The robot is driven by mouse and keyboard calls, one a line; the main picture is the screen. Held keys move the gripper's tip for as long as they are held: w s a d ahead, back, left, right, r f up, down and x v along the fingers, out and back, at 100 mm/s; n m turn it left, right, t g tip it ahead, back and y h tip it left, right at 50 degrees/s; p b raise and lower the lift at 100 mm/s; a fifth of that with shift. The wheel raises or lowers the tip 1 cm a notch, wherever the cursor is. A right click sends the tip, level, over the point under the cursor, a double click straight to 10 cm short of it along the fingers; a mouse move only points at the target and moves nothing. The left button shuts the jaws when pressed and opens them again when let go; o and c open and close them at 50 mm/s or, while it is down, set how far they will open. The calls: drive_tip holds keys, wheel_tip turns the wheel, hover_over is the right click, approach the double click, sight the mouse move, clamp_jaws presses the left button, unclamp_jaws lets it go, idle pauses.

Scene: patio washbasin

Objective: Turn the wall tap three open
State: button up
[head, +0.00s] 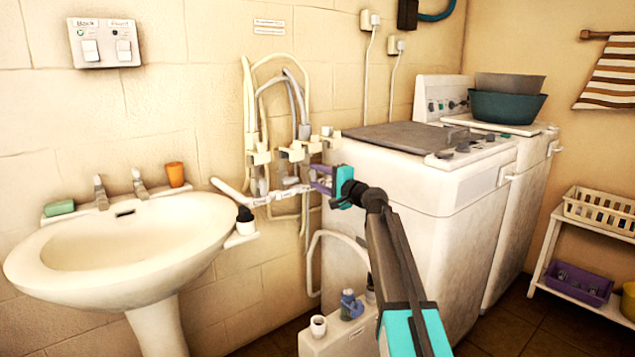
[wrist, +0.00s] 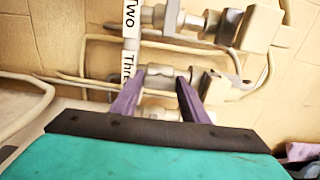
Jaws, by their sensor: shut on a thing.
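Wall tap three (wrist: 160,84) sits on the pipe beside a white label (wrist: 127,68) whose visible letters read "Thr". My gripper (wrist: 160,78) has its two purple fingers on either side of this tap's fitting and is shut on it. In the head view my gripper (head: 320,180) is at the right end of the wall pipework and partly covers the tap there. Tap two (wrist: 167,17) is above it in the wrist view, by a label reading "Two". The fingers and palm hide part of tap three, so I cannot tell its handle's angle.
Hoses (head: 296,90) loop above the pipework. The washbasin (head: 195,225) is at left with an orange cup (head: 175,174). The washing machine (head: 440,190) stands close right of my gripper.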

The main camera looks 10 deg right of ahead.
drive_tip(key=shift+f, duration=0.1)
idle(0.3)
drive_tip(key=o, duration=1.1)
drive_tip(key=shift+c, duration=0.2)
drive_tip(key=shift+s, duration=0.1)
drive_tip(key=p+v, duration=0.1)
drive_tip(key=v, duration=1.2)
drive_tip(key=shift+s+d+p, duration=0.2)
drive_tip(key=shift+s+p, duration=0.1)
drive_tip(key=shift+p, duration=0.05)
